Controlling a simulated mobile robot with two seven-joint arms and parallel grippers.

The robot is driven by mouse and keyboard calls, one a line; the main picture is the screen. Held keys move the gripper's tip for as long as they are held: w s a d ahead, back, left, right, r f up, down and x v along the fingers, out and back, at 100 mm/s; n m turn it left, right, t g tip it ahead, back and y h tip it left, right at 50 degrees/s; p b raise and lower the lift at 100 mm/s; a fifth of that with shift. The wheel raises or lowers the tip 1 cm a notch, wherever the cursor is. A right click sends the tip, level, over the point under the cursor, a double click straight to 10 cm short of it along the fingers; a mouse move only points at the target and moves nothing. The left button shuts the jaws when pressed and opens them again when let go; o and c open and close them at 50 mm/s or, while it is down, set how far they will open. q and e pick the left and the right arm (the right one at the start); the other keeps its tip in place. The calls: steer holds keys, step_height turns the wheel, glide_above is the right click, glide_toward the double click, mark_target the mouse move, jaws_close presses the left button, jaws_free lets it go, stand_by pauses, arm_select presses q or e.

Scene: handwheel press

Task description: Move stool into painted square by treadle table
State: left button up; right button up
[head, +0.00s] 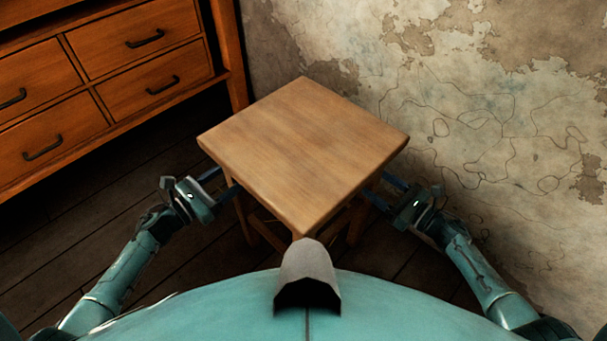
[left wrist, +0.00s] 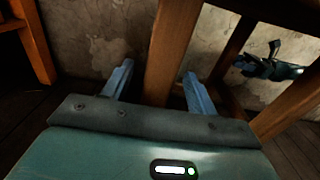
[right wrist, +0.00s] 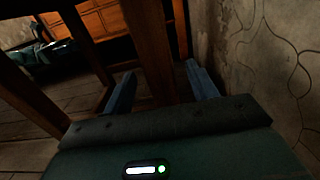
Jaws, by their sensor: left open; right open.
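The wooden stool (head: 303,145) stands on the dark floor in front of me, its square top seen from above. My left gripper (head: 226,186) is at the stool's left side, under the edge of the top. In the left wrist view, a stool leg (left wrist: 172,50) shows between the open fingers of that gripper (left wrist: 160,88), with gaps at its sides. My right gripper (head: 376,190) is at the right side. In the right wrist view, another leg (right wrist: 148,50) shows between its open fingers (right wrist: 160,90). I see no painted square or treadle table.
A wooden drawer cabinet (head: 130,75) with dark handles stands at the upper left, close to the stool's far left corner. A peeling plaster wall (head: 480,110) runs behind and along the right, near my right arm. Bare plank floor (head: 110,225) shows at the left.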

arm_select(q)
steer(key=shift+x, duration=1.85)
arm_select(e)
steer(key=shift+x, duration=1.85)
arm_select(q)
jaws_close()
arm_select(e)
jaws_close()
arm_select(q)
steer(key=shift+w+r, duration=0.1)
steer(key=shift+r, duration=0.2)
arm_select(e)
steer(key=shift+w+r, duration=0.1)
steer(key=shift+r, duration=0.2)
